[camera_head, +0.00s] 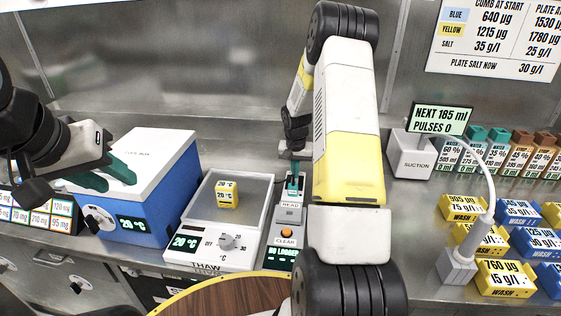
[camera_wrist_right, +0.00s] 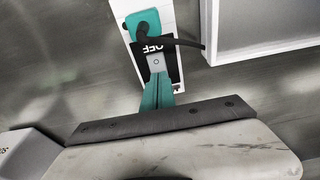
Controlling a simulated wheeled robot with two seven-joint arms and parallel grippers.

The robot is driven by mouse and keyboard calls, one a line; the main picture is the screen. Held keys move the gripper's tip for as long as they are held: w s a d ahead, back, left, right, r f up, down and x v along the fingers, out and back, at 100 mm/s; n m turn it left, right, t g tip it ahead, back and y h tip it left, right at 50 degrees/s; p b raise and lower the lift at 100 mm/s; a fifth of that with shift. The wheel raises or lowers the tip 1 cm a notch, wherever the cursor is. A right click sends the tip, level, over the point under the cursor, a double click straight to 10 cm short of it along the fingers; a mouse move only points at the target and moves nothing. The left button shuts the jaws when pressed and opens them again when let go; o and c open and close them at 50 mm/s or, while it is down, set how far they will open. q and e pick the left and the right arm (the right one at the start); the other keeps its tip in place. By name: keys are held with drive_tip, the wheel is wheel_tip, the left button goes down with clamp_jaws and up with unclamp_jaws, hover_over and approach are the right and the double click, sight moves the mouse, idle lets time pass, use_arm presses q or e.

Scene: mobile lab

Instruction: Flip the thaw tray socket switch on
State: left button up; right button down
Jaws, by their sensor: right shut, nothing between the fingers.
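In the right wrist view a white socket strip (camera_wrist_right: 126,36) holds a teal plug (camera_wrist_right: 143,22) with a black cord. Beside the plug is a black plate with an OFF label (camera_wrist_right: 152,46), upside down in this view, and a grey switch (camera_wrist_right: 155,63). My right gripper (camera_wrist_right: 158,88) is shut and empty, its teal fingertips right at the switch; I cannot tell whether they touch. It also shows in the head view (camera_head: 294,168). My left gripper (camera_head: 108,180) is open and empty.
A blue box with a white lid (camera_head: 150,158) stands left of the tray. A reader with a CLEAR button (camera_head: 287,234) stands right of it. A suction unit (camera_head: 410,160), bottles and wash blocks (camera_head: 506,278) fill the right. A round wooden top (camera_head: 235,295) is in front.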

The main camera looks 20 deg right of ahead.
drive_tip(key=shift+w+d+f+g, duration=0.15)
drive_tip(key=shift+f+g, duration=0.15)
drive_tip(key=shift+g, duration=0.1)
drive_tip(key=shift+s, duration=0.25)
drive_tip(key=shift+s+a+r, duration=0.15)
drive_tip(key=shift+s+a, duration=0.3)
drive_tip(key=shift+s, duration=0.15)
drive_tip(key=shift+r, duration=0.1)
drive_tip(key=shift+r, duration=0.25)
wheel_tip(320, 180, up, 13)
drive_tip(key=s+a, duration=0.1)
drive_tip(key=s, duration=0.1)
drive_tip(key=shift+s, duration=0.2)
